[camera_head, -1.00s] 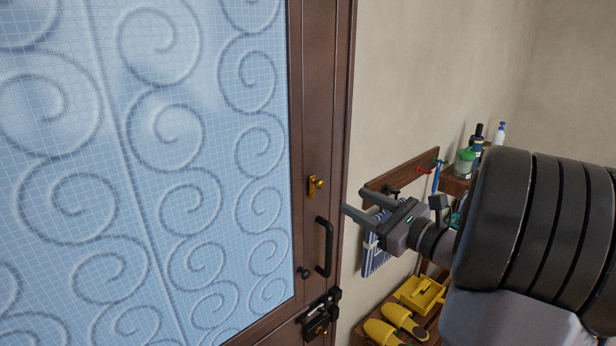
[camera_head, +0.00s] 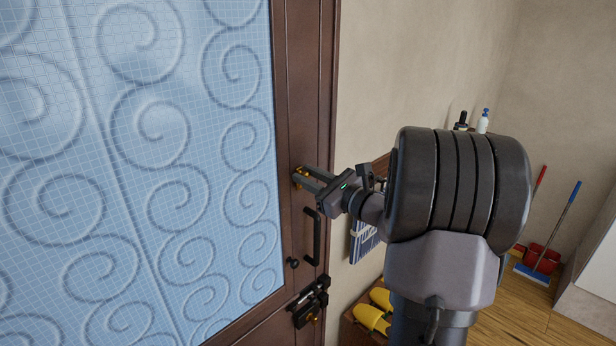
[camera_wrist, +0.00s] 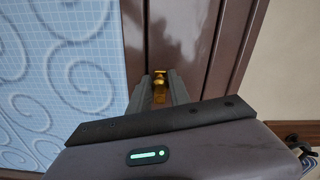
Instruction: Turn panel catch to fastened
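The panel catch is a small brass turn piece (camera_head: 299,177) on the brown frame of the blue glass panel door, above the black pull handle. My gripper (camera_head: 301,175) is at it, with one finger on each side. In the wrist view the brass catch (camera_wrist: 160,88) fills the narrow gap between the fingertips (camera_wrist: 161,84), so the gripper looks shut on it. The fingers hide much of the catch, and its exact turn angle is hard to read.
Below the catch are a black pull handle (camera_head: 312,238), a small black knob (camera_head: 292,263) and a black bolt (camera_head: 311,303). Right of the door, a blue striped cloth (camera_head: 363,243) hangs above yellow slippers (camera_head: 372,318). A broom and dustpan (camera_head: 541,258) stand in the far corner.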

